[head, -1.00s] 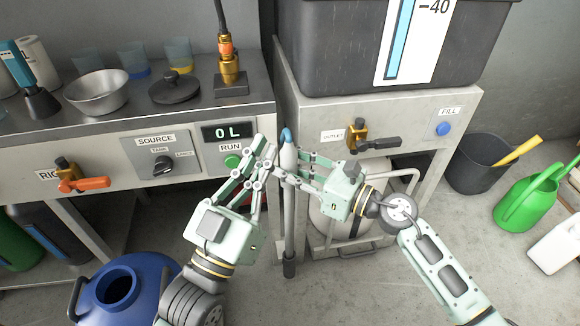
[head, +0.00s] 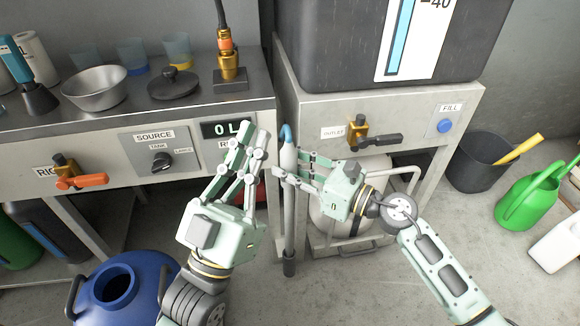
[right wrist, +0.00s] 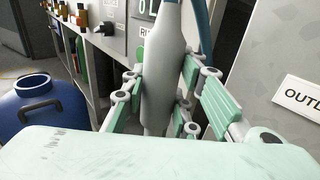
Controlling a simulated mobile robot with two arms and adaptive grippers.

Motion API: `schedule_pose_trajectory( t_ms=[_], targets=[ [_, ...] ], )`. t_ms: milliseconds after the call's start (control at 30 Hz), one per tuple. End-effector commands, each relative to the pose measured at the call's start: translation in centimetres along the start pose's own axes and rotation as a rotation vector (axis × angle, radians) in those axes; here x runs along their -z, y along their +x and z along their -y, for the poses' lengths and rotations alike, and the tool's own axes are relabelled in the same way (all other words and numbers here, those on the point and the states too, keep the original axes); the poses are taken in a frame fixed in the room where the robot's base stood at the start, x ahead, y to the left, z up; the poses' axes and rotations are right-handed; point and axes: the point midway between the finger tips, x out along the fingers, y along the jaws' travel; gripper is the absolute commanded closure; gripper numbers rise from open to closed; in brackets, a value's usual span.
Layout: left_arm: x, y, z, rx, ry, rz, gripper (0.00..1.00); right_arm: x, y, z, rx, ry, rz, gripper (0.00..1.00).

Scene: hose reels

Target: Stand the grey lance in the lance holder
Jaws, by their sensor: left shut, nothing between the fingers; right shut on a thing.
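The grey lance (head: 289,215) stands roughly upright at the gap between the bench and the tank cabinet, with a dark lower end near the floor. A curved blue piece (head: 286,133) shows at its top. My right gripper (head: 285,172) is shut around the upper part of the lance; the right wrist view shows the lance's grey body (right wrist: 162,70) between the fingers. My left gripper (head: 252,133) is shut and empty, left of the lance and apart from it, in front of the RUN panel. I cannot make out the lance holder for certain.
The bench carries a metal bowl (head: 94,88), a dark lid (head: 174,84) and a brass hose fitting (head: 229,68). A blue drum (head: 150,270) stands at lower left. The outlet valve (head: 360,133) is on the cabinet. A dark bin (head: 480,165) and green watering can (head: 527,200) stand right.

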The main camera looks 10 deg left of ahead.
Motion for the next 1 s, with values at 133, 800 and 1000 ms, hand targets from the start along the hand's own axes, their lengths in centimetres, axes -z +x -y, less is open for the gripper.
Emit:
schedule_pose_trajectory(
  t_ms=[133, 800, 1000],
  targets=[
    [0.0, 0.0, 0.0, 0.000, 0.000, 0.000, 1.00, -0.1, 0.0, 0.0, 0.000, -0.001, 0.002, 0.64],
    [-0.1, 0.0, 0.0, 0.000, -0.001, 0.002, 1.00, 0.2, -2.8, 0.1, 0.003, 0.001, -0.003, 0.51],
    [-0.1, 0.0, 0.0, 0.000, -0.001, 0.002, 1.00, 0.1, -7.2, 0.1, 0.003, 0.001, -0.003, 0.51]
  ],
)
